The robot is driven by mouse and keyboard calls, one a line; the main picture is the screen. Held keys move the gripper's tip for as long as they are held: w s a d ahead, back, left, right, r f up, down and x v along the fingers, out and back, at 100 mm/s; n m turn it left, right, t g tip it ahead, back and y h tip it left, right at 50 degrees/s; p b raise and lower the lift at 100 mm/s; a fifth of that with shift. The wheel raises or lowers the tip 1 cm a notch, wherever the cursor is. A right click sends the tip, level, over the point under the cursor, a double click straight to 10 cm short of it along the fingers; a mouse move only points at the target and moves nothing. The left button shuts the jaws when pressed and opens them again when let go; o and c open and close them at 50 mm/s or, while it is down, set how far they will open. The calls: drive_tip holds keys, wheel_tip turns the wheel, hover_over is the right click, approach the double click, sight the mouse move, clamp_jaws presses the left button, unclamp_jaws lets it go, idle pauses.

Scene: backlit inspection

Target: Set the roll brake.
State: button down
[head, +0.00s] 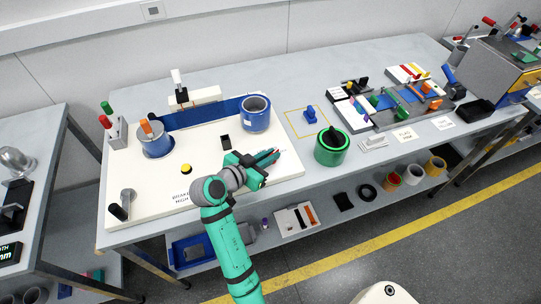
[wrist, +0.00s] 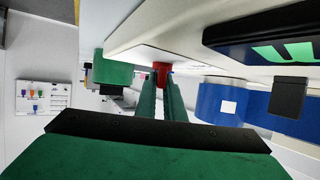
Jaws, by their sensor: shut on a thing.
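A white board (head: 215,170) on the bench carries a blue strip and two blue rolls: the left roll (head: 157,147) with an orange knob, the right roll (head: 256,118) with an open top. Printed lettering on its front edge is only partly legible. My green gripper (head: 270,158) reaches over the board's right front part. In the wrist view its fingers (wrist: 160,92) are shut on a small red part (wrist: 161,70) close to the white surface. In the head view only a speck of red shows at the fingertips, so the part's full shape and setting are hidden.
A green cylinder (head: 332,150) with a black handle stands just right of the board. A blue knobbed piece (head: 310,114) lies inside a yellow outline. A yellow button (head: 186,169) and a black-handled lever (head: 122,207) are on the board's left. Sorting trays fill the bench's right.

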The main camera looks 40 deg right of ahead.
idle(0.3)
drive_tip(key=c, duration=1.9)
unclamp_jaws()
drive_tip(key=shift+d+g, duration=0.1)
drive_tip(key=shift+g, duration=0.2)
drive_tip(key=shift+o, duration=0.2)
drive_tip(key=v, duration=1)
drive_tip(key=shift+s+a, duration=0.1)
drive_tip(key=shift+a, duration=0.3)
